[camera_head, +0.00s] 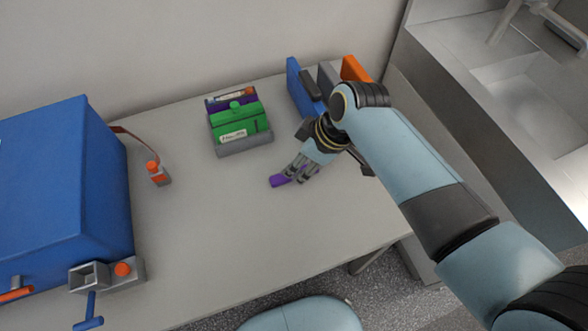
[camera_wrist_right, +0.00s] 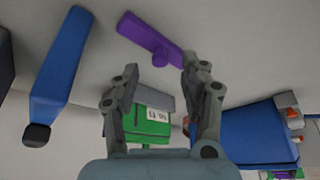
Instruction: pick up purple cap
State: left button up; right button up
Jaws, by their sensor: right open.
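The purple cap (camera_head: 277,181) lies on the grey table in front of the green holder, partly hidden by my right gripper (camera_head: 295,172) in the head view. In the right wrist view the purple cap (camera_wrist_right: 146,36) is a long bar with a short rounded knob, just beyond the fingertips. My right gripper (camera_wrist_right: 160,66) is open, its two fingers spread with nothing held between them. The knob points towards the gap between the fingers. Whether a finger touches the cap I cannot tell. My left gripper is not in view.
A green battery holder (camera_head: 238,119) stands behind the cap. Blue (camera_head: 301,88) and orange (camera_head: 354,69) blocks stand at the back right. A large blue box (camera_head: 60,190) and a small orange-topped connector (camera_head: 157,174) are at the left. The table front is clear.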

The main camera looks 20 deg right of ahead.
aim_at(277, 179)
jog(key=shift+x, duration=1.2)
jog(key=shift+f, duration=0.25)
jog(key=shift+c, duration=0.6)
jog(key=c, duration=0.4)
grip_shut()
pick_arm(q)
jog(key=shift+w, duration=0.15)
